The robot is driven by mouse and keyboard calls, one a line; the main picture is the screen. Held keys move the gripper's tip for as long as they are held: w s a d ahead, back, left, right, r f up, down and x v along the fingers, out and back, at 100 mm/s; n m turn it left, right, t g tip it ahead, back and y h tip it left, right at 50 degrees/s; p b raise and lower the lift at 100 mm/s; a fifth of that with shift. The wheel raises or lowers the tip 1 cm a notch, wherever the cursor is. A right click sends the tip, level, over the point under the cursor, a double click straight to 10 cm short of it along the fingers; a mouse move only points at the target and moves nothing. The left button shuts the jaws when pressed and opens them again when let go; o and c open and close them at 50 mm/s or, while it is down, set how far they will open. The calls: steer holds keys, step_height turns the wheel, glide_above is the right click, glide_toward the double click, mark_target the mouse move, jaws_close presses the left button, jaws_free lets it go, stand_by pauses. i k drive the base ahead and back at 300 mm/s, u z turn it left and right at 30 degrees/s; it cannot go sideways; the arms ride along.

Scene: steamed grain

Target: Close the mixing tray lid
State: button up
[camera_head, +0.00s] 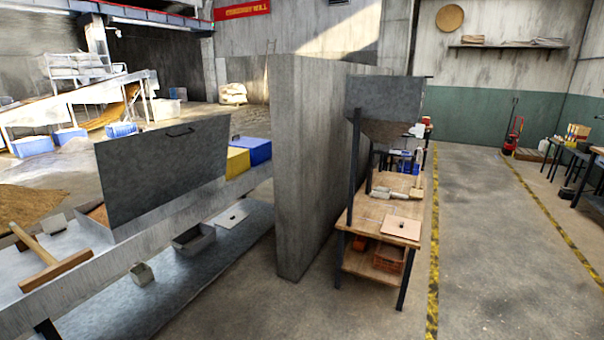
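The grey metal lid (160,172) stands raised and tilted steeply upright at the left, with a dark bar handle (181,132) near its top edge. Below it runs the pale metal mixing tray (75,240). The lid's lower edge meets the tray's side, and part of the tray behind the lid is hidden. Brown grain (27,206) shows at the far left. A wooden T-shaped tool (55,270) lies across the tray's front edge. My gripper is not in view.
A grey shelf below the tray holds a dark bin (194,239) and a small metal scoop (141,274). A concrete wall (300,170) stands to the right. Beyond it are a wooden workbench (375,215) and a hopper (385,98). The floor (490,240) at right is clear.

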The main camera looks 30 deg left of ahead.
mark_target(142, 172)
steer(key=u, duration=2)
steer(key=i, duration=2.6)
steer(key=u, duration=0.45)
